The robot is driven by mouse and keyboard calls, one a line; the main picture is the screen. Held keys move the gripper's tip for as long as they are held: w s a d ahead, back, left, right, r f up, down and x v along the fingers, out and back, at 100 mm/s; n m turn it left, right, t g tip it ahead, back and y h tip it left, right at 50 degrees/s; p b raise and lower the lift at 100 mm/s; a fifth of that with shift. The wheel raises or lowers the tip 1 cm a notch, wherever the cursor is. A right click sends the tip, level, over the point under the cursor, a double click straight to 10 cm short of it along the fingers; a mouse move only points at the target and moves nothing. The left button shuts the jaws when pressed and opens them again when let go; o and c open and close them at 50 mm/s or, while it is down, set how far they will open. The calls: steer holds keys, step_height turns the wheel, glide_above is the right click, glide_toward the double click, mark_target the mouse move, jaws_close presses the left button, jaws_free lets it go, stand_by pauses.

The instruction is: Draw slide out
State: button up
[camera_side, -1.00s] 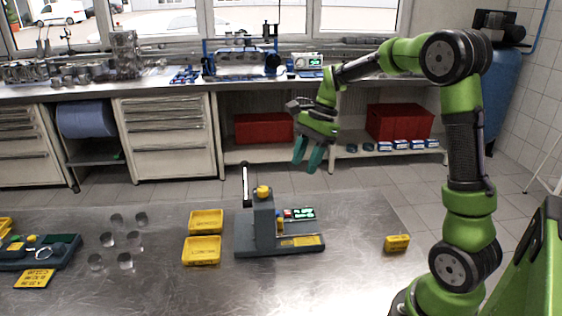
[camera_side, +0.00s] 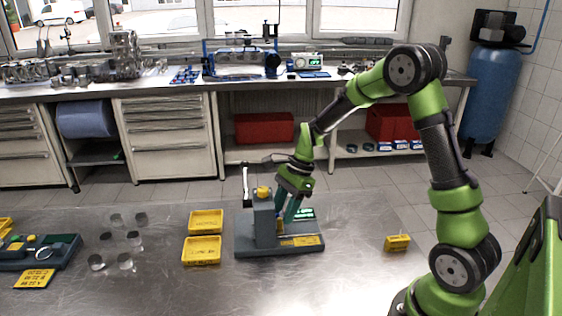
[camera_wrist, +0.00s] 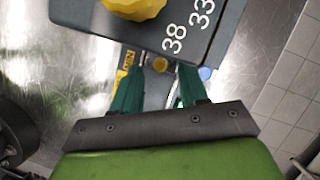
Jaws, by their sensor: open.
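The grey bench fixture (camera_side: 264,222) stands on the metal table, with an upright block, a yellow knob (camera_side: 263,192) on top and a lever at its left. Its low base (camera_side: 303,250) carries a yellow label at the front right. My gripper (camera_side: 285,214) is pointed down just right of the upright block, over the base. The slide itself is hard to make out; the arm hides part of the base.
Two yellow trays (camera_side: 187,251) lie left of the fixture, with several metal cylinders (camera_side: 125,261) further left. A small yellow block (camera_side: 397,243) sits at the right. The table front is clear.

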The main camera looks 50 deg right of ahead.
steer(key=shift+x, duration=1.1)
jaws_close()
